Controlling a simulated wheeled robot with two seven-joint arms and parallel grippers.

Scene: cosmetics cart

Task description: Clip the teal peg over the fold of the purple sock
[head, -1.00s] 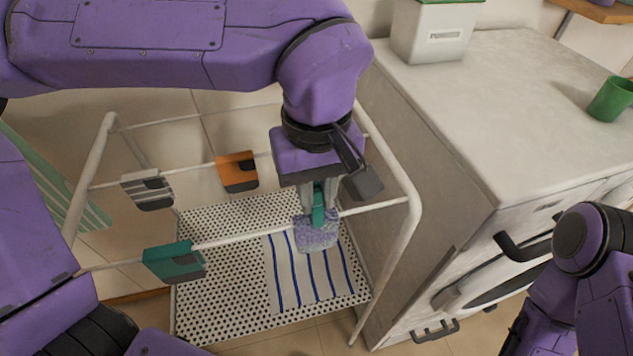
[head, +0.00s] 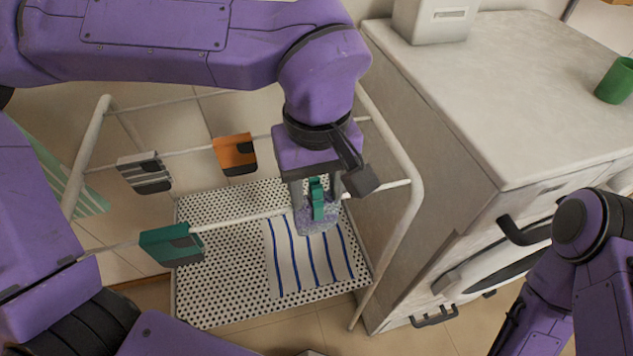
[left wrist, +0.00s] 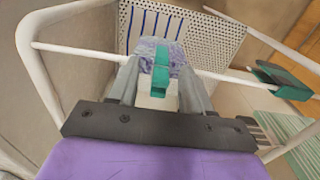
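The purple sock (head: 318,222) hangs folded over the front rod of the white rack, near its right end. The teal peg (head: 317,199) stands upright over the sock's fold at the rod. It also shows in the left wrist view (left wrist: 161,66), with the sock (left wrist: 146,50) behind it. My left gripper (head: 316,200) points down over the peg. Its fingers are spread to either side of the peg, with gaps between. How deep the peg's jaws sit on the fold is hard to see. My right arm is at the lower right; its gripper is not visible.
A dark teal sock (head: 172,246) hangs on the same rod to the left. A grey striped sock (head: 145,173) and an orange sock (head: 235,154) hang on the back rod. A striped cloth (head: 308,262) lies on the dotted tray below.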

